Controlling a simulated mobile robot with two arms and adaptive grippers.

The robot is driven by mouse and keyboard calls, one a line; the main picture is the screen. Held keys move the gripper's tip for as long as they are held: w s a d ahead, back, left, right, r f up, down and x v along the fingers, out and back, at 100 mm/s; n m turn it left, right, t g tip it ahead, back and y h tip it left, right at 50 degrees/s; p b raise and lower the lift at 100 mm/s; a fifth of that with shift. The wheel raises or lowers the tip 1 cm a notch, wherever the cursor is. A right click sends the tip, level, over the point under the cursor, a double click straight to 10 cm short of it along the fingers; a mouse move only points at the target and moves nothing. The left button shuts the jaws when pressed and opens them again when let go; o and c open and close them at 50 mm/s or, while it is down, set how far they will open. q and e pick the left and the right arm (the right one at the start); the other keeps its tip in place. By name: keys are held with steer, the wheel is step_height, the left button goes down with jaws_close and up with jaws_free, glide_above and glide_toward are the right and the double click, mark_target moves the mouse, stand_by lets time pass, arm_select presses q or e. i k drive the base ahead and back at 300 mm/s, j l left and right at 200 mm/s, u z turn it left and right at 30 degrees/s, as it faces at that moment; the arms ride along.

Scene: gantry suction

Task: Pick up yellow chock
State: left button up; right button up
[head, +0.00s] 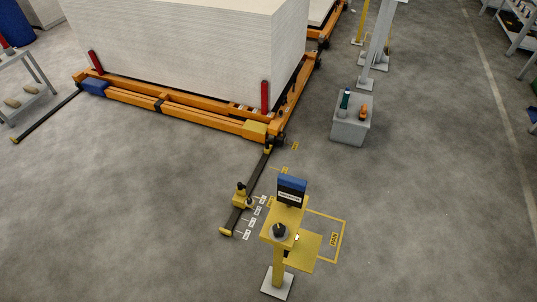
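No object is clearly identifiable as the yellow chock. A small yellow block with a dark knob (241,196) sits on the dark floor rail (257,180), left of the yellow pedestal. A flat yellow piece (303,252) shows beside the pedestal, partly hidden by it, next to a yellow floor outline. A yellow block (255,130) is fixed at the right front corner of the orange frame. Neither of my grippers is in view.
A yellow pedestal (278,262) with a dark knob and blue-topped display (291,190) stands in front. An orange frame (180,106) carries a large pale stack (190,45). A grey box (349,128) holds a green and an orange item. Floor at lower left and right is clear.

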mark_target(267, 148)
steer(key=l+u, duration=0.1)
steer(key=l, duration=0.4)
steer(key=k+l, duration=0.1)
steer(key=l, duration=0.4)
steer(key=k+l+u, duration=0.15)
steer(key=l, duration=0.35)
steer(key=i+l, duration=0.2)
steer(key=l, duration=0.15)
steer(key=i+l+u, duration=0.15)
steer(key=i+l, duration=0.3)
steer(key=l, duration=0.25)
steer(key=i+l+u, duration=0.1)
steer(key=l, duration=0.25)
steer(key=i+l+u, duration=0.1)
steer(key=i+l, duration=0.15)
steer(key=l, duration=0.15)
steer(key=i+l+u, duration=0.1)
steer(key=i+l, duration=0.2)
steer(key=i, duration=0.15)
steer(key=i+l+u, duration=0.1)
steer(key=i+l, duration=0.25)
steer(key=i+j+u, duration=0.15)
steer(key=i+j, duration=0.2)
steer(key=i, duration=0.15)
steer(key=i+j+u, duration=0.1)
steer(key=i+j, duration=0.25)
steer(key=i, duration=0.15)
